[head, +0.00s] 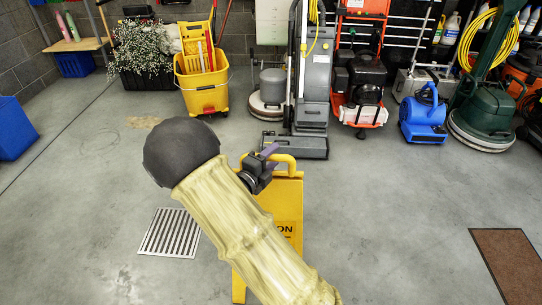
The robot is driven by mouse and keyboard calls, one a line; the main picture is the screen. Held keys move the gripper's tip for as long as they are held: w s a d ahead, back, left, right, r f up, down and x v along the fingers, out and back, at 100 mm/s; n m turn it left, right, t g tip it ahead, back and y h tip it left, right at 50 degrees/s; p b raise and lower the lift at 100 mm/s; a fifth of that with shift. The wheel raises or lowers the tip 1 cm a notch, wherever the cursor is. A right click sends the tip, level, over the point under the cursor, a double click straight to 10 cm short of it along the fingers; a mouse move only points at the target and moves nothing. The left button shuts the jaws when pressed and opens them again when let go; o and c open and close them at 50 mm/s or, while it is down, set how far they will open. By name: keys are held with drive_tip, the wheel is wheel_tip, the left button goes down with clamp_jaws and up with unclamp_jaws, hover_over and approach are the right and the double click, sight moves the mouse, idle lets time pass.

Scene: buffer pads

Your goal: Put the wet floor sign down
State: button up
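The yellow wet floor sign (287,205) stands roughly upright at the lower middle of the head view, with a looped handle on top and dark lettering on its panel. My arm crosses in front and hides much of its panel. My dark gripper (268,155) is at the left part of the handle and appears shut on it. The fingertips are small and partly hidden. The sign's lower end is mostly hidden or near the picture's bottom edge, so I cannot tell whether it touches the floor.
A floor drain grate (170,232) lies to the left and a brown mat (508,262) to the right. A yellow mop bucket (202,82), a grey floor machine (312,95) and a blue blower (423,117) stand behind. Grey floor between sign and mat is clear.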

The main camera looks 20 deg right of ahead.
drive_tip(key=shift+r, duration=0.25)
drive_tip(key=shift+a+r+p, duration=0.15)
drive_tip(key=shift+r+p, duration=0.65)
drive_tip(key=shift+p, duration=0.25)
drive_tip(key=p+v, duration=0.1)
drive_tip(key=v, duration=1)
drive_tip(key=shift+s+a+f, duration=0.3)
